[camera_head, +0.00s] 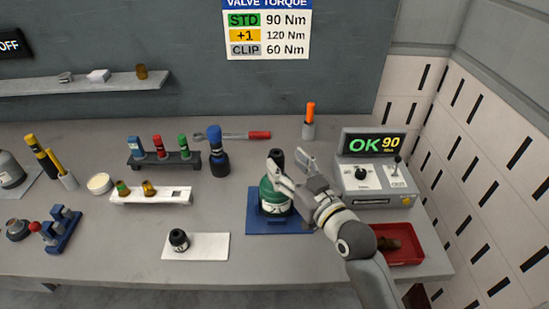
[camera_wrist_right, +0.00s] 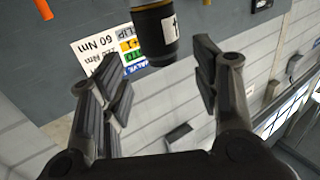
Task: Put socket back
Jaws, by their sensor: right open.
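A black socket (camera_wrist_right: 157,38) with a white label and a tan ring shows between the fingers in the right wrist view. In the head view a dark upright piece (camera_head: 276,157) stands on top of the green cylinder (camera_head: 274,197), beside my right gripper (camera_head: 290,163). That gripper is open around or just short of the socket; I cannot tell whether it touches. A white socket rack (camera_head: 165,197) holds a green-topped and an amber-topped socket, with an empty-looking slot at its right end. My left gripper is not in view.
The cylinder sits on a blue base (camera_head: 262,226). A tester reading OK 90 (camera_head: 375,180) and a red tray (camera_head: 405,256) stand to the right. A black piece (camera_head: 179,239) sits on a white mat (camera_head: 213,248). A blue-and-black tool (camera_head: 217,150) stands behind the rack.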

